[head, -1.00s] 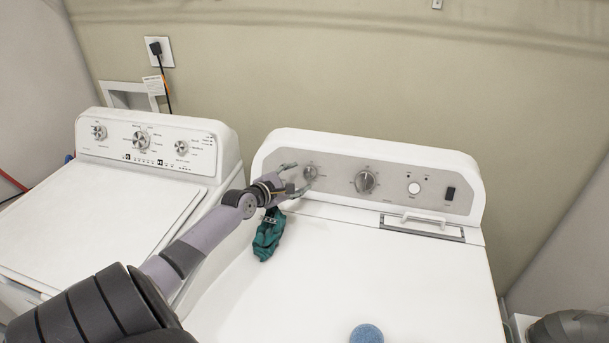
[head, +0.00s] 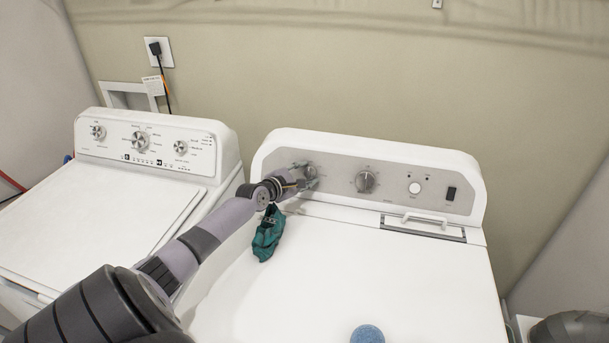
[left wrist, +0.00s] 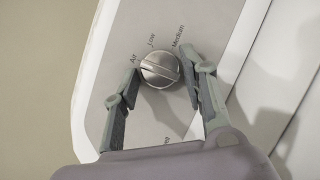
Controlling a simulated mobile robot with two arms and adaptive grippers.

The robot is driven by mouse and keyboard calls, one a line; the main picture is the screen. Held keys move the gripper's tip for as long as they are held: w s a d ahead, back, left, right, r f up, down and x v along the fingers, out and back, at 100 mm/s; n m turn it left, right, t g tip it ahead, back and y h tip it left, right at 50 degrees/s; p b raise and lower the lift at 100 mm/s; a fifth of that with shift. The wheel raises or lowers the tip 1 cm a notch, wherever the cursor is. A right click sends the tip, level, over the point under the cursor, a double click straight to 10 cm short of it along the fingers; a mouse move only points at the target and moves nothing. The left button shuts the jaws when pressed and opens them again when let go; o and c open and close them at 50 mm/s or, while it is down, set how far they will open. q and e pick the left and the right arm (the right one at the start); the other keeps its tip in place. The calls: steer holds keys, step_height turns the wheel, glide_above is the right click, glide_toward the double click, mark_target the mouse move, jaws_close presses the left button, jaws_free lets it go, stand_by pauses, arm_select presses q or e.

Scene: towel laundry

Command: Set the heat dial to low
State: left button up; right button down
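The heat dial (head: 310,171) is the round silver knob at the left end of the dryer's grey control panel. In the left wrist view the dial (left wrist: 160,70) shows close up, with Air, Low and Medium printed around its upper side. A ridge crosses its face at a slant; I cannot tell which label it marks. My left gripper (head: 308,175) is at the dial. Its fingers are spread, one on each side of the knob, very close to it; firm contact cannot be made out. My right gripper is in neither view.
The dryer panel also has a larger middle dial (head: 365,181), a white button (head: 414,188) and a dark switch (head: 451,193). A teal cloth (head: 268,233) lies on the dryer top below my left wrist. A blue ball (head: 367,334) is near the front. A washer (head: 95,225) stands left.

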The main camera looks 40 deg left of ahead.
arm_select(q)
steer(key=c, duration=0.7)
steer(key=shift+c, duration=0.2)
steer(key=shift+m, duration=0.5)
steer(key=shift+r+m+h, duration=0.15)
steer(key=shift+m+h, duration=0.15)
steer(key=shift+m, duration=0.3)
steer(key=m, duration=0.1)
steer(key=m+g+p, duration=0.1)
steer(key=shift+w+r+m, duration=0.1)
steer(key=shift+r+m, duration=0.1)
steer(key=shift+m, duration=0.1)
steer(key=m+g+p, duration=0.1)
steer(key=m+p, duration=0.1)
steer(key=shift+r+m+g+h, duration=0.15)
steer(key=shift+m+g+h, duration=0.15)
steer(key=shift+m, duration=0.1)
steer(key=shift+w+m+g+p, duration=0.1)
steer(key=shift+m+g+p, duration=0.3)
steer(key=shift+m+p, duration=0.35)
steer(key=shift+m, duration=0.35)
